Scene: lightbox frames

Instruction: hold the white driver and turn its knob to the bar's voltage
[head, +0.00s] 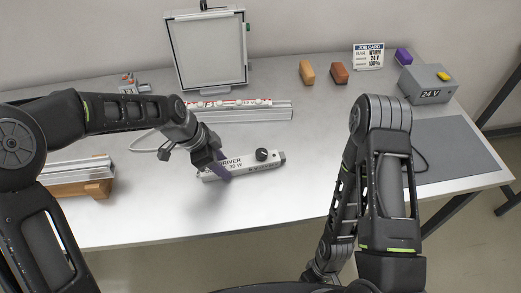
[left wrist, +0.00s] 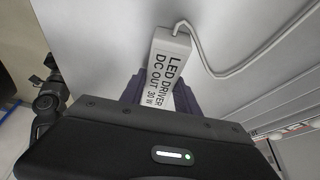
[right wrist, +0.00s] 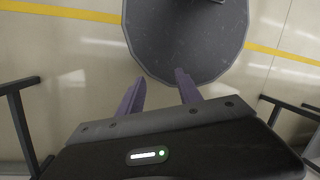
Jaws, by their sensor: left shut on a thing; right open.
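The white driver (head: 243,166) lies on the table's middle, marked 30 W, with a black knob (head: 262,155) near its right end. My left gripper (head: 222,170) is shut on the driver's left part. In the left wrist view the driver (left wrist: 168,65) reads LED DRIVER DC OUT 30 W between the purple fingers; its knob is hidden there. The knob's setting is too small to read. My right gripper (right wrist: 160,92) is open and empty, with only floor and a dark round plate beyond it. A light bar (head: 238,104) with red and white markings lies in a rail behind the driver.
A job card (head: 368,57) reads 24 V and 100%. A grey box (head: 427,84) is labelled 24 V. Orange (head: 307,72), brown (head: 339,73) and purple (head: 403,56) blocks stand at the back. A framed panel (head: 209,50) stands behind. A grey mat (head: 455,150) lies right.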

